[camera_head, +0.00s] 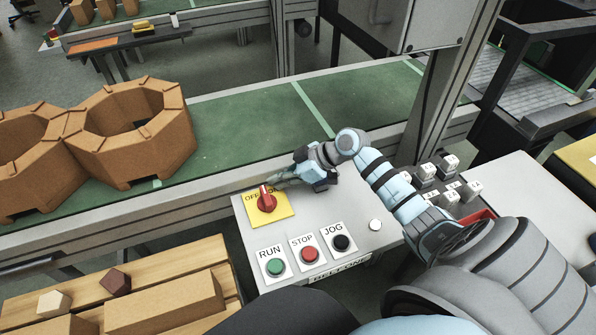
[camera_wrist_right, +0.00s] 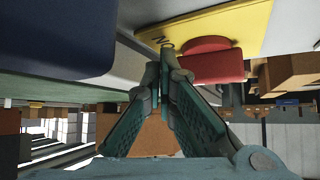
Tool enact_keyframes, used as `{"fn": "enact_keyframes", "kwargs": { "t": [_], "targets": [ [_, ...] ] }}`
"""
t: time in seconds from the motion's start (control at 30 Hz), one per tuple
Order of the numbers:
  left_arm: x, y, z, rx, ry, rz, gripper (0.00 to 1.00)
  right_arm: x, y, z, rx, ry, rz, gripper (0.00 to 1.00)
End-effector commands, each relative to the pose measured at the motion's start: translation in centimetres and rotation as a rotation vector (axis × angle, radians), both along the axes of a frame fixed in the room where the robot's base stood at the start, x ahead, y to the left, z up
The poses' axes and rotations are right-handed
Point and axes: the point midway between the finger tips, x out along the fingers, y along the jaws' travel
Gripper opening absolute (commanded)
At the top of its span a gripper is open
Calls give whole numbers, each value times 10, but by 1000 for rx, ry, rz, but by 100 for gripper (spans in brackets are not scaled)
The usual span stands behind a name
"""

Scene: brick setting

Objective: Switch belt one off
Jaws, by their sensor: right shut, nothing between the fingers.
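The belt one panel (camera_head: 346,263) stands in front of the green belt. A red rotary knob (camera_head: 266,200) sits on its yellow plate (camera_head: 283,214). OFF is readable left of the knob; the lettering on the right is partly covered by my gripper. The knob's handle seems to point roughly up the picture. My right gripper (camera_head: 279,182) is shut and empty, its fingertips just right of the knob. In the right wrist view the shut fingertips (camera_wrist_right: 164,54) are close beside the red knob (camera_wrist_right: 210,66); I cannot tell whether they touch. My left gripper is out of view.
Green RUN (camera_head: 275,267), red STOP (camera_head: 310,254) and black JOG (camera_head: 341,242) buttons line the panel's front. Several small switch blocks (camera_head: 448,180) stand at right. Brown octagonal parts (camera_head: 135,135) rest on the belt (camera_head: 240,130). A wooden pallet (camera_head: 205,262) is at lower left.

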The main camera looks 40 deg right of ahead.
Motion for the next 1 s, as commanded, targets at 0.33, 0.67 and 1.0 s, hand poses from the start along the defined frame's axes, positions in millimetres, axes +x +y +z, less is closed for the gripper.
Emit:
{"fn": "enact_keyframes", "kwargs": {
  "t": [0.33,0.67,1.0],
  "targets": [
    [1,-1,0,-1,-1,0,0,-39,-41,49,-8,3,1,0],
    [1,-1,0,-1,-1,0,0,-57,-57,73,-1,2,1,0],
    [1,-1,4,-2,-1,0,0,-59,-54,72,-2,11,4,0]
  ]
}}
